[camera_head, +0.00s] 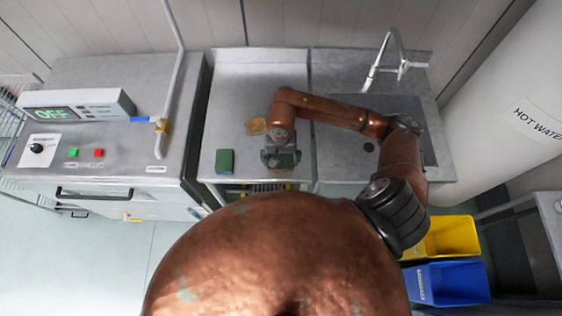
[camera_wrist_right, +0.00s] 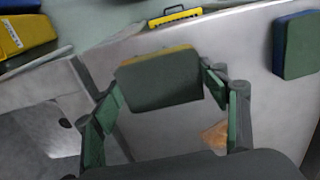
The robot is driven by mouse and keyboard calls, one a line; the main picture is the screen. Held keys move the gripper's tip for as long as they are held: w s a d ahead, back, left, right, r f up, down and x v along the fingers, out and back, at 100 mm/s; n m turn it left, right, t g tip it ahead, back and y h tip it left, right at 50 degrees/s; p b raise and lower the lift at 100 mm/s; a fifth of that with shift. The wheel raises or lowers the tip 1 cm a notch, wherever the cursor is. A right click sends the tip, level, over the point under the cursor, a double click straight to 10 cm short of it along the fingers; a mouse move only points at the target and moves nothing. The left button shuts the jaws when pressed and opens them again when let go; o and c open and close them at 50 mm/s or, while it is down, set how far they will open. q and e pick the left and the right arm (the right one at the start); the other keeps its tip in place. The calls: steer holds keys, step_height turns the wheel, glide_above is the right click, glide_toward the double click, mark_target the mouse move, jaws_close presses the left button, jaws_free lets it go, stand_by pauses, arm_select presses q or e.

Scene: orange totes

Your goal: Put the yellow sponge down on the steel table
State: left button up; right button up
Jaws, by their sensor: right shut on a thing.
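The yellow sponge (camera_wrist_right: 158,85) has a dark green top face and a thin yellow side; in the wrist view it sits between the fingers of my right gripper (camera_wrist_right: 162,92). My right gripper (camera_head: 281,161) is shut on it. In the head view the sponge (camera_head: 289,161) is partly hidden under the gripper, over the front part of the steel table (camera_head: 237,103). Whether it touches the table is not clear. My left gripper is not in view.
A green-topped sponge with a blue side (camera_head: 224,161) lies to the left near the table's front edge. A small orange-brown item (camera_head: 256,126) lies behind. A sink with a faucet (camera_head: 385,65) is at right. Yellow (camera_head: 445,236) and blue (camera_head: 450,283) bins stand lower right.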

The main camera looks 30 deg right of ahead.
mark_target(281, 163)
steer(key=shift+w+d+f, duration=0.15)
steer(key=shift+w+f, duration=0.05)
steer(key=shift+f, duration=0.1)
step_height(281, 163, down, 3)
steer(key=shift+w+d+f+p, duration=0.1)
steer(key=shift+p, duration=0.4)
steer(key=shift+f, duration=0.15)
steer(key=shift+w, duration=0.1)
steer(key=shift+f, duration=0.2)
steer(key=o, duration=1)
steer(key=shift+r, duration=0.1)
